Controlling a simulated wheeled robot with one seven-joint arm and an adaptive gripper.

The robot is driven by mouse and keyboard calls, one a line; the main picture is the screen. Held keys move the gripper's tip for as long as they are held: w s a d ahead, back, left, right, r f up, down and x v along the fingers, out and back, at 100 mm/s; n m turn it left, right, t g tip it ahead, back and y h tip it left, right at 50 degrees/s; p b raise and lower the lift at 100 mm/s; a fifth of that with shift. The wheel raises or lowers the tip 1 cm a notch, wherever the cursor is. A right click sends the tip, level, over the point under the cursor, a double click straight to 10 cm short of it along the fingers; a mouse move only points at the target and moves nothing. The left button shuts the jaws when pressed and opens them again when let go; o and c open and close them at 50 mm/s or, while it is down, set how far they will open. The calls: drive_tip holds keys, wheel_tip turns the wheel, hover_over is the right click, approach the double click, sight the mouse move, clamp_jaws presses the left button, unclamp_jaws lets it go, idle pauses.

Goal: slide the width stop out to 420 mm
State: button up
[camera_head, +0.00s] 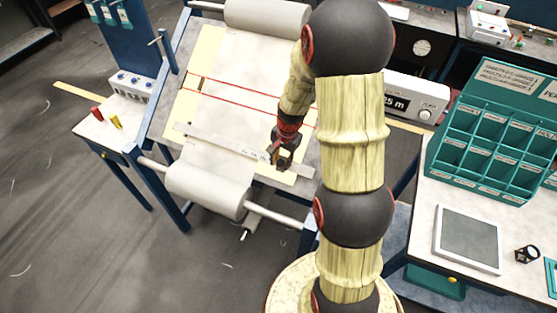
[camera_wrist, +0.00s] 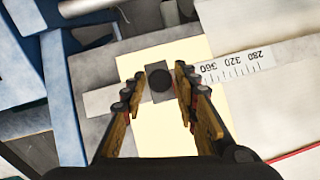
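The scale strip (camera_wrist: 240,66) shows 280, 320 and 360 to the right of the stop; the marks beneath the stop are covered. My gripper (camera_wrist: 159,75) is open, with one finger on each side of the stop. Narrow gaps seem to show beside the block; contact is unclear. In the head view my gripper (camera_head: 283,158) is over the right end of the strip (camera_head: 215,143) and hides the stop.
A cloth roll (camera_head: 205,190) lies across the board's near edge, another (camera_head: 268,16) at the far edge. A blue frame post (camera_wrist: 62,100) stands left in the wrist view. A teal sorter (camera_head: 495,140) is on the right bench.

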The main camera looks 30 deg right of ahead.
drive_tip(key=o, duration=0.3)
drive_tip(key=shift+s+d, duration=0.15)
drive_tip(key=shift+s, duration=0.05)
drive_tip(key=shift+r, duration=0.55)
drive_tip(key=r, duration=0.3)
drive_tip(key=s+r, duration=0.1)
drive_tip(key=r, duration=0.6)
drive_tip(key=shift+s+d+r, duration=0.2)
drive_tip(key=shift+d+r, duration=0.1)
drive_tip(key=shift+r, duration=0.05)
drive_tip(key=shift+s, duration=0.1)
